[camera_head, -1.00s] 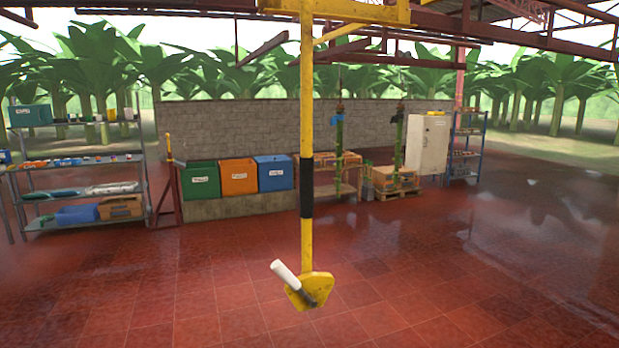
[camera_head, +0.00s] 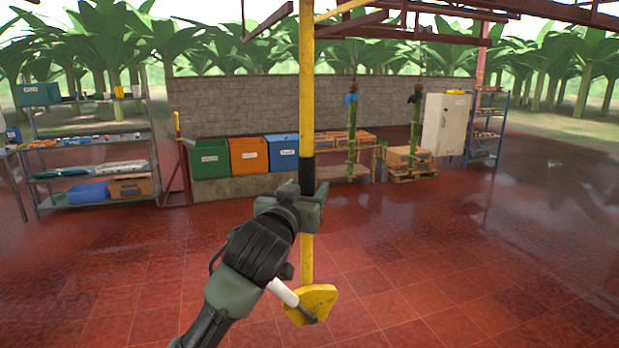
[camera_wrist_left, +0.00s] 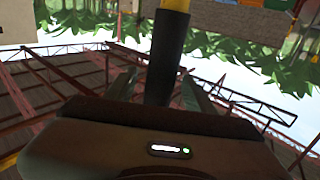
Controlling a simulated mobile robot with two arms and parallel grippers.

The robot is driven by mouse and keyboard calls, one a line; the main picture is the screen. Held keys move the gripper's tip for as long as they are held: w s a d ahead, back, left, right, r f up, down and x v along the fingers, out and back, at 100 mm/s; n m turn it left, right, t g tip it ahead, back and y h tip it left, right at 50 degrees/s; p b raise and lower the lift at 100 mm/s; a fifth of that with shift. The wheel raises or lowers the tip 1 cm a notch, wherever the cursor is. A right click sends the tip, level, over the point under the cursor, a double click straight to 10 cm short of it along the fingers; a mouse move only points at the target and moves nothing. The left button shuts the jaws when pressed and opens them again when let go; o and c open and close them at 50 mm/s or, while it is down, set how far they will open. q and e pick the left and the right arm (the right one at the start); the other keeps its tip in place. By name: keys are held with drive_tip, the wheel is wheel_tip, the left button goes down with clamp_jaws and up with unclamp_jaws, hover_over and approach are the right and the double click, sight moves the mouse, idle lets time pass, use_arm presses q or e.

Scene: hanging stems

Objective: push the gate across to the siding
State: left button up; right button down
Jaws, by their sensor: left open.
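The gate is a yellow upright bar (camera_head: 306,100) hanging from the overhead structure, with a black band (camera_head: 308,172) partway down. At its foot is a yellow plate (camera_head: 318,298) with a white-handled lever (camera_head: 284,292). My left gripper (camera_head: 302,198) is at the lower part of the black band and hides some of it. In the left wrist view the black band (camera_wrist_left: 164,60) stands between the two open fingers (camera_wrist_left: 158,90). Whether a finger touches it I cannot tell. My right gripper is not in view. I cannot make out which rail is the siding.
Red overhead beams (camera_head: 410,32) cross above. Two wrapped green stems (camera_head: 351,130) hang at the back right. Green, orange and blue bins (camera_head: 250,155), shelves (camera_head: 95,148) and a white cabinet (camera_head: 443,125) stand along the back. The red tiled floor around the bar is clear.

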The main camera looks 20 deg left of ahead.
use_arm(q)
drive_tip(key=w, duration=0.3)
drive_tip(key=shift+w+f+p, duration=0.25)
drive_tip(key=shift+f+p, duration=0.05)
drive_tip(key=shift+w+f, duration=0.15)
drive_tip(key=shift+w, duration=0.3)
drive_tip(key=shift+s, duration=0.35)
clamp_jaws()
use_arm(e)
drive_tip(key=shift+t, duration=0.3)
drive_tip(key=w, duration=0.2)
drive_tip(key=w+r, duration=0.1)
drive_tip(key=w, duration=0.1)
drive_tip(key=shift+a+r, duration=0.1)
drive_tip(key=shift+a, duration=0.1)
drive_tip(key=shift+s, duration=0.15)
